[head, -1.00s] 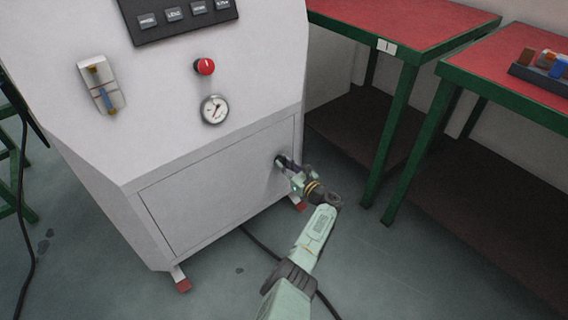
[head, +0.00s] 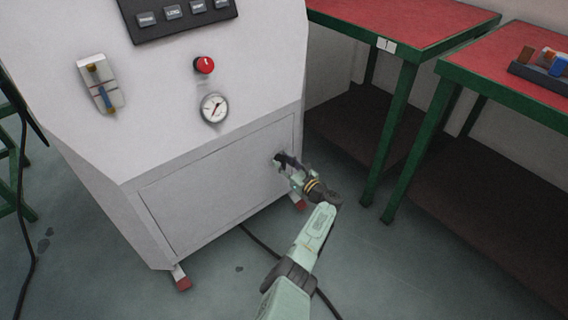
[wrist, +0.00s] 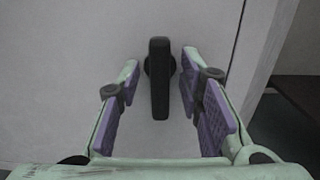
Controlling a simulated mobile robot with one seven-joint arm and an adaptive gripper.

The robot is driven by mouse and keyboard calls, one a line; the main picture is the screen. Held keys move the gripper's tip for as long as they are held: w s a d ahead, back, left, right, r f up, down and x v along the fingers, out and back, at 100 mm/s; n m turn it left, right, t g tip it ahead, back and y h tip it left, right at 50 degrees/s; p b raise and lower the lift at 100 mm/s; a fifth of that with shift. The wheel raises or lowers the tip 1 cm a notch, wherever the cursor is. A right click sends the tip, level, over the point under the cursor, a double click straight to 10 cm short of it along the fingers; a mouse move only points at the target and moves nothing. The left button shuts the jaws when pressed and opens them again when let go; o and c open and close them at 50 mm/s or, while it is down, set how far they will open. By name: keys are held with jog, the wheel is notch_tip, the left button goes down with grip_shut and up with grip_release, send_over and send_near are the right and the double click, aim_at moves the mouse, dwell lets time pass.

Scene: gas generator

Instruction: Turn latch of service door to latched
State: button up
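The service door (head: 215,195) is the flat panel low on the front of the white generator cabinet, and it sits flush in its frame. Its latch (wrist: 159,80) is a black bar on a round base near the door's right edge, standing upright in the wrist view. My gripper (wrist: 160,80) is open, with one purple-padded finger on each side of the latch and a visible gap on both sides. In the head view my gripper (head: 285,165) is at the right side of the door and mostly hides the latch.
Red-topped benches with green legs (head: 395,140) stand to the right. A black cable (head: 262,245) lies on the floor.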

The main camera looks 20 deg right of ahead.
jog(key=v, duration=1.2)
